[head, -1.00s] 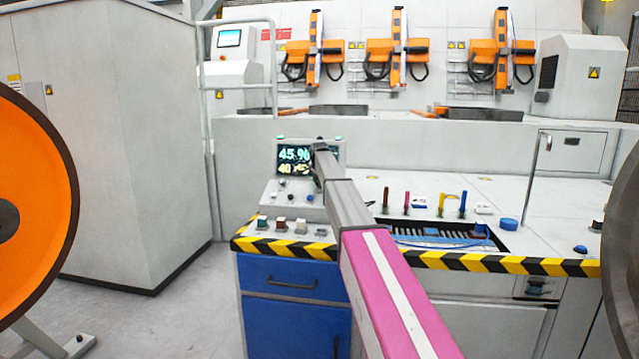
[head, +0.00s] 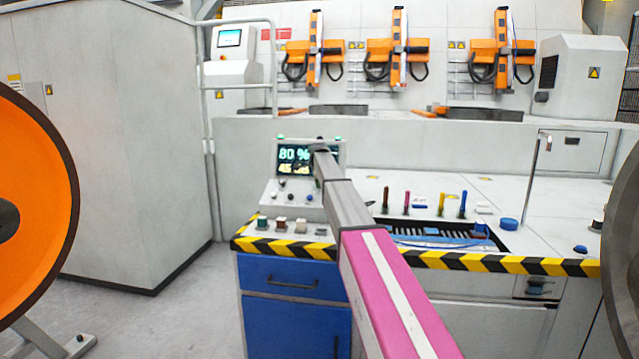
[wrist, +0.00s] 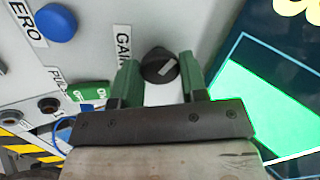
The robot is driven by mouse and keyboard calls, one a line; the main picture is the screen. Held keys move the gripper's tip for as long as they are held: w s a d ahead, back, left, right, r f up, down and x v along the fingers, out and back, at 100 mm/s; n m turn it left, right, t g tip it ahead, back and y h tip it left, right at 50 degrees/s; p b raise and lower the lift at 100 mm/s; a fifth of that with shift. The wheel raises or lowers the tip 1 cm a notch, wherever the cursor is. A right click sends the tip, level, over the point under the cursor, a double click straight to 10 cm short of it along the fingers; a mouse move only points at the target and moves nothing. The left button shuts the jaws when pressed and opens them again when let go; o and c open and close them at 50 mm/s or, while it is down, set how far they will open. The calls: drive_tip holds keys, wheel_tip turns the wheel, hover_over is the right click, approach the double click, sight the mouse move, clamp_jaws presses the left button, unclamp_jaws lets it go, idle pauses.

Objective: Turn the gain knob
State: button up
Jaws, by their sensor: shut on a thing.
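The gain knob (wrist: 160,68) is a round black knob with a light pointer mark, beside a white label reading "GAI…" in the wrist view. My gripper (wrist: 158,59) has its two green fingers on either side of the knob and is shut on it. In the head view my arm reaches to the console and hides the knob and fingertips. The console display (head: 293,155) reads 80 % in its top line, with a yellow figure that looks like 45 below. In the wrist view a screen (wrist: 265,95) with a large green area lies right of the fingers.
A blue button (wrist: 56,22) beside a label ending "ERO" and a green "ON" plate (wrist: 90,93) lie left of the fingers. Several coloured upright handles stand right of my arm, behind a dark slotted tray (head: 425,229). Yellow-black striping (head: 500,263) edges the console.

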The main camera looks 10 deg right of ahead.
drive_tip(key=o, duration=0.9)
drive_tip(key=shift+r, duration=0.15)
drive_tip(key=v, duration=1)
drive_tip(key=shift+s+r, duration=0.2)
drive_tip(key=shift+s, duration=0.05)
drive_tip(key=shift+a, duration=0.15)
